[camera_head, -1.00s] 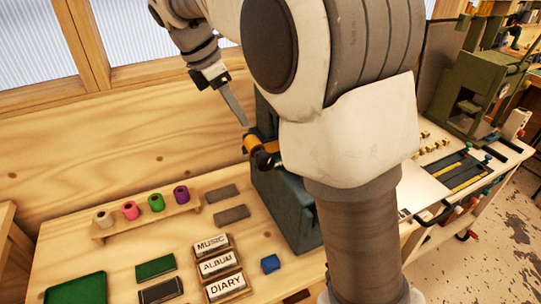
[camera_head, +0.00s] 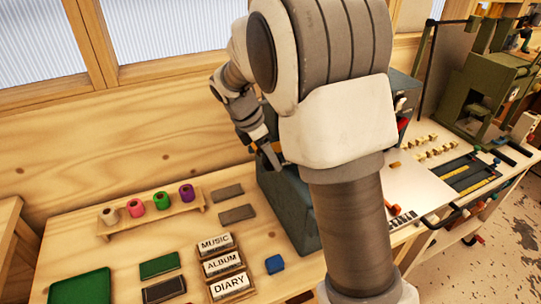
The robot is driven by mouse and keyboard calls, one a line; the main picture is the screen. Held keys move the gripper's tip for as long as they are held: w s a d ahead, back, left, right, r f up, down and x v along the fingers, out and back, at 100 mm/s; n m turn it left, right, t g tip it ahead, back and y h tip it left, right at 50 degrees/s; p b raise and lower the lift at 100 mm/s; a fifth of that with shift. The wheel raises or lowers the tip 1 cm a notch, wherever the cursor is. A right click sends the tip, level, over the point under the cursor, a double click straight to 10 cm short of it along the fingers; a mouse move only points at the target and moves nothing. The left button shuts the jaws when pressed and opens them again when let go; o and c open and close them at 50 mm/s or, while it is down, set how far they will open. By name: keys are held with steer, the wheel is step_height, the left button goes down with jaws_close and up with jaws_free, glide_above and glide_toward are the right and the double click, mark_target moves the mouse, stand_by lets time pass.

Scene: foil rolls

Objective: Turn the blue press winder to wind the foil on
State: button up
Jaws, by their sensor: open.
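The blue press (camera_head: 285,205) is a dark blue-grey machine on the bench, largely hidden behind my arm. A small orange part (camera_head: 277,147), which looks like the foil roll, shows at its upper left side. My gripper (camera_head: 270,158) is at that side of the press, its fingers pointing down right beside the orange part. It is open. I cannot tell whether the fingers touch the winder, as the winder's knob is hidden or too small to make out.
A wooden rack (camera_head: 150,224) holds white, pink, green and purple rolls. A green press (camera_head: 480,85) stands at the right. My arm covers the bench's middle.

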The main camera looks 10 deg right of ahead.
jaws_close()
stand_by(0.3)
steer(key=shift+r+p, duration=0.1)
steer(key=shift+p, duration=0.25)
steer(key=shift+d+y+p, duration=0.25)
steer(key=shift+y+p, duration=0.45)
steer(key=shift+p, duration=0.15)
steer(key=shift+g+y+p, duration=0.3)
steer(key=shift+y+p, duration=0.4)
steer(key=shift+y, duration=0.1)
